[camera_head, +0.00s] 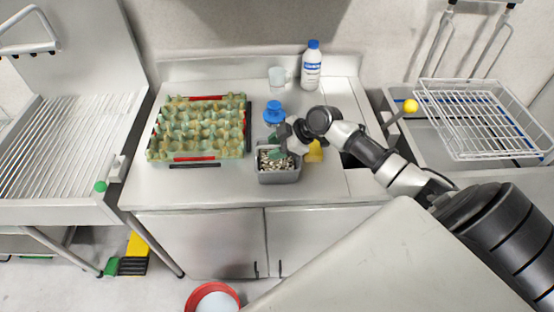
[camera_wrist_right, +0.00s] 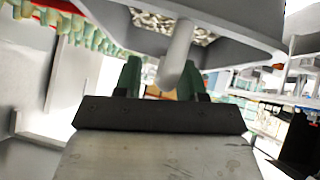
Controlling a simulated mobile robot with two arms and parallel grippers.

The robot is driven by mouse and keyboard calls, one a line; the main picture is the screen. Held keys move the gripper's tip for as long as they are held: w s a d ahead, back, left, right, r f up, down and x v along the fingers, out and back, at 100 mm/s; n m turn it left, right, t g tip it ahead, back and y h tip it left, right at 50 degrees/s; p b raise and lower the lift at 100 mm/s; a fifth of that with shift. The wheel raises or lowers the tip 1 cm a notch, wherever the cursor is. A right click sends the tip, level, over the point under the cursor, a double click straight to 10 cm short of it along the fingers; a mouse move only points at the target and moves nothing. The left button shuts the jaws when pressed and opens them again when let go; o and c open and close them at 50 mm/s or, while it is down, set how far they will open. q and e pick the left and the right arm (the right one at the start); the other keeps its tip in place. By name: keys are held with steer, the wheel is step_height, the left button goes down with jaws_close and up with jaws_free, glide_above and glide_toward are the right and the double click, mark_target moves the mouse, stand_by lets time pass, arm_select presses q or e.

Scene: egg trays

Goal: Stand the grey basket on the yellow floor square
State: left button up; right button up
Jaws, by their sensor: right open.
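The grey basket (camera_head: 279,177) stands upright on the steel counter near its front edge, filled with small pale and dark bits. It also shows at the top of the right wrist view (camera_wrist_right: 225,25). My right gripper (camera_head: 281,150) is at the basket's back side. In the wrist view its green fingers (camera_wrist_right: 160,80) are open, with a grey bar of the basket (camera_wrist_right: 178,55) between them; whether they touch it is unclear. A yellow patch (camera_head: 137,245) shows on the floor at the lower left, partly hidden by a black item. My left gripper is not in view.
A stack of egg trays (camera_head: 200,127) lies left of the basket. A blue-capped jar (camera_head: 273,113), a clear cup (camera_head: 278,78) and a white bottle (camera_head: 312,68) stand behind. A red-rimmed bucket (camera_head: 213,297) is on the floor. A wire rack (camera_head: 480,118) is at right.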

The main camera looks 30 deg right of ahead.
jaws_close()
stand_by(0.4)
